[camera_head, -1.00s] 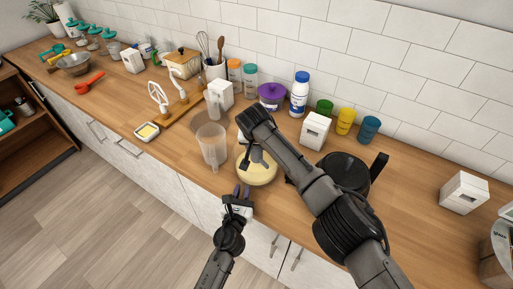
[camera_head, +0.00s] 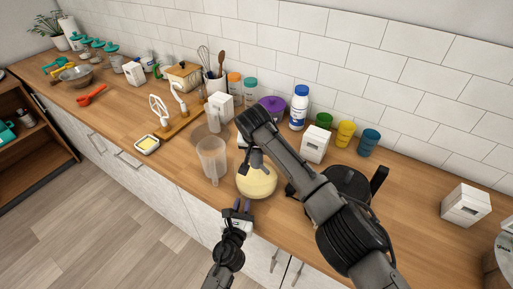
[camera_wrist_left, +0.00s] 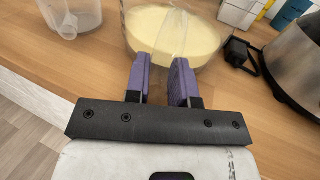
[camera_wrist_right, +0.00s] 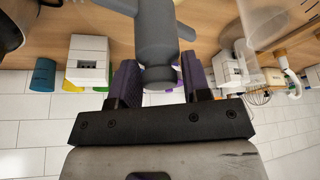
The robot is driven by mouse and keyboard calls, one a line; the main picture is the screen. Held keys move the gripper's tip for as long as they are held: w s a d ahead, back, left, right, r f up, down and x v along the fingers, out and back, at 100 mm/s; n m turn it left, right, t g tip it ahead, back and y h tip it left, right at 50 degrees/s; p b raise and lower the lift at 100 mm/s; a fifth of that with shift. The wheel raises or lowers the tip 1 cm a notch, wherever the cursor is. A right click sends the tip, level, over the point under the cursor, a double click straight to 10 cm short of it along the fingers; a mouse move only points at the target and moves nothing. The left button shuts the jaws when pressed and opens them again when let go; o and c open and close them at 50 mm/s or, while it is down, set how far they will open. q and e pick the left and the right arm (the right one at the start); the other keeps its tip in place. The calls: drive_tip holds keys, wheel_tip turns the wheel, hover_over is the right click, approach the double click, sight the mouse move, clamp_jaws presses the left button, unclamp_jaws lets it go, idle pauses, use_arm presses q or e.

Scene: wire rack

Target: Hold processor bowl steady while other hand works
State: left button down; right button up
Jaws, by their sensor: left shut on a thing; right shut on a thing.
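The clear processor bowl (camera_head: 257,183) with pale yellow contents stands upright on the counter near its front edge. It also shows in the left wrist view (camera_wrist_left: 150,28). My left gripper (camera_head: 242,205) is at the near side of the bowl, its purple fingers shut on a clear upright part, apparently the bowl's handle (camera_wrist_left: 170,48). My right arm reaches over the bowl. In the right wrist view, my right gripper (camera_wrist_right: 157,82) is shut on a dark grey part with a round stem and side arms (camera_wrist_right: 157,35). The head view shows this part only partly, above the bowl.
A clear pitcher (camera_head: 211,160) stands just left of the bowl. A dark processor base or pot (camera_head: 348,183) stands to the right. White boxes (camera_head: 315,144), a white bottle (camera_head: 299,108) and coloured cups (camera_head: 344,134) line the back. The counter's right middle is clear.

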use_arm(q)
drive_tip(key=c, duration=0.9)
unclamp_jaws()
